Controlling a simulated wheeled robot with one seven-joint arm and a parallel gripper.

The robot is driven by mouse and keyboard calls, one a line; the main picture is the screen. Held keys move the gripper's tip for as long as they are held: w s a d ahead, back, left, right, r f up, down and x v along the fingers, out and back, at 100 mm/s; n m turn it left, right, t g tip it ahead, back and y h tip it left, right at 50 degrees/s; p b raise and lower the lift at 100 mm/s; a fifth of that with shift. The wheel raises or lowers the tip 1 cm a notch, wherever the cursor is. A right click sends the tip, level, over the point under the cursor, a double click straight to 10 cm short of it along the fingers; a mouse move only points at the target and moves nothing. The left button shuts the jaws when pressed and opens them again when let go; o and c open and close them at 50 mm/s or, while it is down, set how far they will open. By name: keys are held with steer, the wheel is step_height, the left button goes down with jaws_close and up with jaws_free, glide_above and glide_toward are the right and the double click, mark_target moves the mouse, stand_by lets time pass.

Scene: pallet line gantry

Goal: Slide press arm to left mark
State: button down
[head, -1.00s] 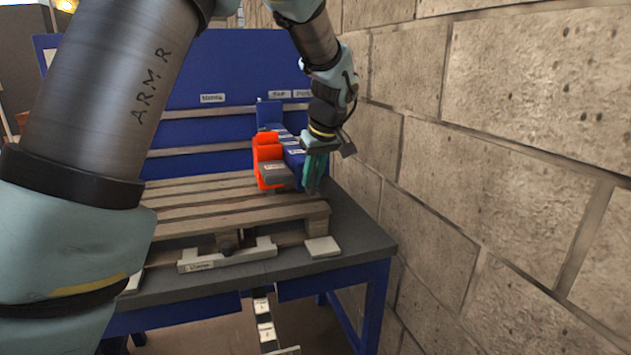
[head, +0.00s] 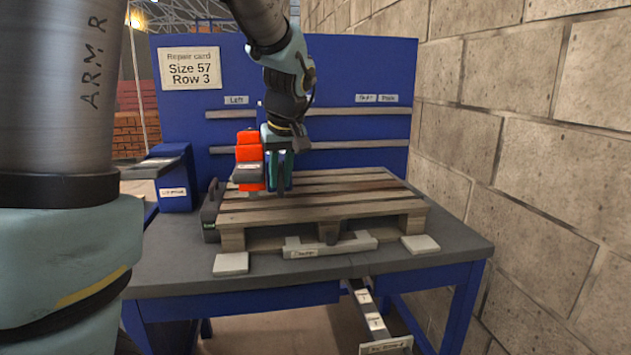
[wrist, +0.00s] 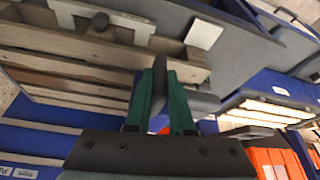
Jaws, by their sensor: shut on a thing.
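The press arm has an orange-red head (head: 249,158) with a grey pad low on its front. It stands over the left part of the pallet (head: 318,208). The "Left" mark (head: 236,100) is on the blue back panel, above and slightly left of the head in the picture. My gripper (head: 280,180) is beside the head's right side, pointing down. In the wrist view its green fingers (wrist: 160,85) are closed on a dark grey upright handle (wrist: 158,78). My wrist hides part of the press arm behind the head.
Two more labels (head: 377,98) are at the right of the panel. Rails (head: 355,111) cross the panel. A blue stand (head: 173,180) and a dark case (head: 211,210) are left of the pallet. A brick wall (head: 500,130) closes the right side. The right half of the pallet is clear.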

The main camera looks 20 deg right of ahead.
steer(key=a, duration=0.6)
steer(key=shift+w+a, duration=0.15)
steer(key=shift+w, duration=0.25)
steer(key=shift+a, duration=0.1)
steer(key=c, duration=0.8)
jaws_free()
steer(key=shift+c, duration=0.2)
steer(key=shift+o, duration=0.2)
steer(key=shift+r, duration=0.2)
steer(key=b, duration=0.1)
glide_toward(250, 176)
steer(key=shift+s+a+r, duration=0.1)
steer(key=shift+s+r, duration=0.25)
steer(key=shift+s, duration=0.25)
steer(key=shift+s+r, duration=0.3)
steer(key=shift+s, duration=0.35)
